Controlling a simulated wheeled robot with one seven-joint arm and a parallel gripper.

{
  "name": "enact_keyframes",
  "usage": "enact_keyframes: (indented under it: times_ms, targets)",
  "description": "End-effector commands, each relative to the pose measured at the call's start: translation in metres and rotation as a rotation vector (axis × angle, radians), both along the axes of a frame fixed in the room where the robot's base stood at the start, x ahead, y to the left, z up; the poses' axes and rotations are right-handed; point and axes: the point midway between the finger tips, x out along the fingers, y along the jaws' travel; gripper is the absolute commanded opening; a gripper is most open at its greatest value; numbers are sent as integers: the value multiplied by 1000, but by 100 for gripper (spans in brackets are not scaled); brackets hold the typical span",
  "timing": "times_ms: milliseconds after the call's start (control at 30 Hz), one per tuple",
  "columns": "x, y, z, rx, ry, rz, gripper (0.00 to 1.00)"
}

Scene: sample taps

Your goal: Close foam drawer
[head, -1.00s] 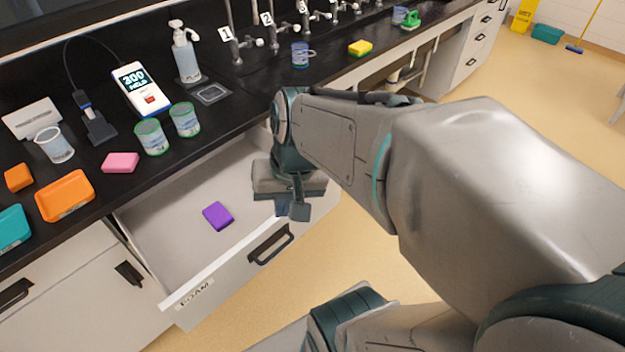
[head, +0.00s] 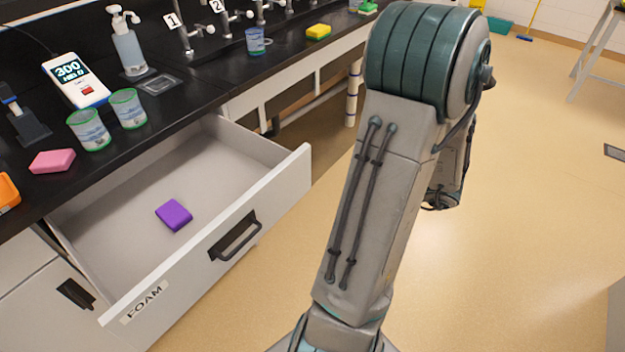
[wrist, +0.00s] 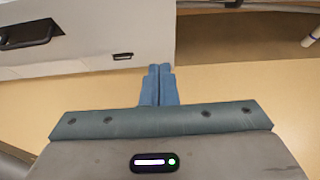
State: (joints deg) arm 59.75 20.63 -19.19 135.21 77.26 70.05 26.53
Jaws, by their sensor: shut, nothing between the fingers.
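The foam drawer (head: 290,185) is pulled well out from the bench in the head view, with a FOAM label and a dark handle (head: 235,236) on its front. A purple foam block (head: 174,215) lies inside on the drawer floor. My gripper (wrist: 159,70) shows in the wrist view, its two blue fingers together and empty. Beyond the fingers is a pale front panel (wrist: 110,30) with a dark handle at its left; the fingertips are near its right edge, and I cannot tell whether they touch it. In the head view my arm hides the gripper.
On the black counter (head: 190,100) stand two green-rimmed cups (head: 128,109), a pink block (head: 52,161), a meter (head: 76,80) and a pump bottle (head: 128,45). Numbered taps line the back. Open tan floor (head: 540,200) lies right of my arm.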

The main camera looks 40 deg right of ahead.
Motion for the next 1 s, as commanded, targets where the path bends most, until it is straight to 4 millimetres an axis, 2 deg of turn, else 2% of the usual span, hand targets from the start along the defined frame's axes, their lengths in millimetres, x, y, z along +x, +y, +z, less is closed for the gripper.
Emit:
enact_keyframes:
  times_ms: [167,567,800,1000]
  targets:
    - [15,4,-10,6,-1,-1,0]
    - [84,24,-52,5,1,3,0]
    - [115,31,-49,2,-1,0,0]
    - [122,33,-49,1,0,-1,0]
